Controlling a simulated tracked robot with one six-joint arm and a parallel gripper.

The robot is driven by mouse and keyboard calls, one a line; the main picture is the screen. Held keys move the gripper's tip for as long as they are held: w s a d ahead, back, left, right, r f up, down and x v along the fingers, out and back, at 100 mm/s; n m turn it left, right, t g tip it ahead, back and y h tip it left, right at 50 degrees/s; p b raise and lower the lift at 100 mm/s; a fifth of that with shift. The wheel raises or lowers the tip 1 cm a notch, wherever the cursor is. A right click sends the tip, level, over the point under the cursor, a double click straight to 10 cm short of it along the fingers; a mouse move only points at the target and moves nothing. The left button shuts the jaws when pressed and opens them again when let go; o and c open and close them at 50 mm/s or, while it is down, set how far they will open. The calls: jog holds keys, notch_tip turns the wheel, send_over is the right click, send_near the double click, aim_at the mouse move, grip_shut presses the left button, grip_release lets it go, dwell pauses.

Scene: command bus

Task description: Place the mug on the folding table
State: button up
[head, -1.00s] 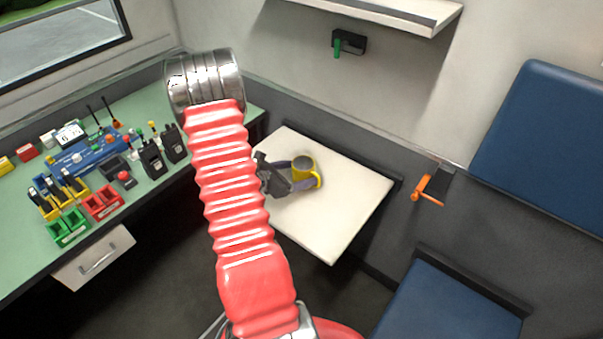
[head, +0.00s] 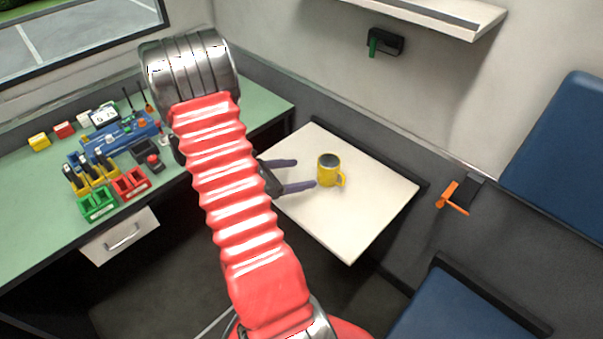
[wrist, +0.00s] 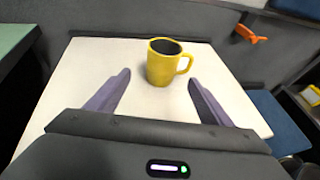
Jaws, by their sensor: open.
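The yellow mug (head: 329,170) stands upright on the white folding table (head: 350,215). Its handle points right, and its dark inside shows. In the wrist view the mug (wrist: 162,66) stands on the table (wrist: 80,72) beyond and between the two fingertips. My gripper (head: 306,173) is open and empty, over the left part of the table. Its grey-purple fingers point at the mug, with a gap between the tips and the mug. The wrist view shows both fingers (wrist: 160,80) spread apart.
A green desk (head: 40,210) at the left holds red and green bins (head: 130,183), radios and tools. An orange crank (head: 453,198) is on the wall right of the table. A shelf (head: 430,15) hangs above, and a blue seat (head: 455,305) is at the lower right.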

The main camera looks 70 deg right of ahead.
dwell(0.8)
jog(key=w+a+r+m+t+y, duration=0.2)
jog(key=w+a+r+m, duration=0.15)
jog(key=a+r, duration=0.35)
jog(key=w+a+r+m+t+y, duration=0.1)
jog(key=w+a+r+m+t, duration=0.25)
jog(key=a, duration=0.65)
jog(key=w+a+r+m+t+y, duration=0.1)
jog(key=a+r, duration=0.3)
jog(key=a, duration=0.6)
jog(key=w+a+r+m+t+y, duration=0.1)
jog(key=a+r+t+y, duration=0.3)
jog(key=a, duration=0.6)
jog(key=w+a+r+m+t+y, duration=0.1)
jog(key=a+r, duration=0.4)
jog(key=a, duration=0.5)
jog(key=shift+m+t+y, duration=0.5)
jog(key=shift+t+y, duration=0.4)
jog(key=shift+t, duration=0.15)
jog(key=shift+w+d, duration=0.1)
